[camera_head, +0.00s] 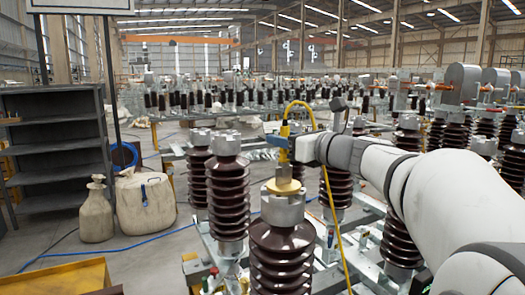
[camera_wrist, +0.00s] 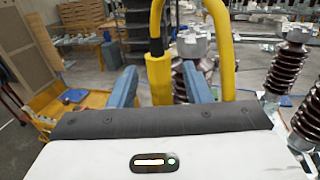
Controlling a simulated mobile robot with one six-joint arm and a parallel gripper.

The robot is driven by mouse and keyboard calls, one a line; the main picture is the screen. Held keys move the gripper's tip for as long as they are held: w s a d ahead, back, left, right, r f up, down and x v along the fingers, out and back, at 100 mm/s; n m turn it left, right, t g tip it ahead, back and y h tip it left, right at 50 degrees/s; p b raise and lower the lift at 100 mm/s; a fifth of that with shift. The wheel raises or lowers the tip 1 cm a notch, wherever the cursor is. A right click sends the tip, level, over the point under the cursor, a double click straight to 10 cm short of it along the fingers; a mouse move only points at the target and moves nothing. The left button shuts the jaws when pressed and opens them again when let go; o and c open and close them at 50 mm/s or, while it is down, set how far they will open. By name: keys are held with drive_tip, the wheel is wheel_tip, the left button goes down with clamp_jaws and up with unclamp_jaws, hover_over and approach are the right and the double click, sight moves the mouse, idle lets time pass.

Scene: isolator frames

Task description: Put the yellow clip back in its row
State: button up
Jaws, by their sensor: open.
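The yellow clip (camera_head: 284,170) is an upright yellow body with a yellow cable looping over its top and hanging down to the right. It appears to stand on the grey metal cap (camera_head: 283,208) of a brown ribbed insulator (camera_head: 284,255). My gripper (camera_head: 283,143) is at the clip's upper part, reaching in from the right. In the wrist view the yellow clip (camera_wrist: 160,80) rises between the two blue fingers of my gripper (camera_wrist: 160,88). Gaps show on both sides, so the gripper is open around it. The clip's lower end is hidden there.
More brown insulators stand close by, left (camera_head: 228,195) and right (camera_head: 338,190). A dark shelf (camera_head: 55,150), a canvas sack (camera_head: 145,205) and a yellow box (camera_head: 55,278) are at left. Rows of equipment fill the back. Bare floor shows at left.

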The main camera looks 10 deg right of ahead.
drive_tip(key=shift+w+a, duration=0.15)
drive_tip(key=shift+w, duration=0.15)
drive_tip(key=shift+s, duration=0.1)
drive_tip(key=shift+c, duration=0.3)
clamp_jaws()
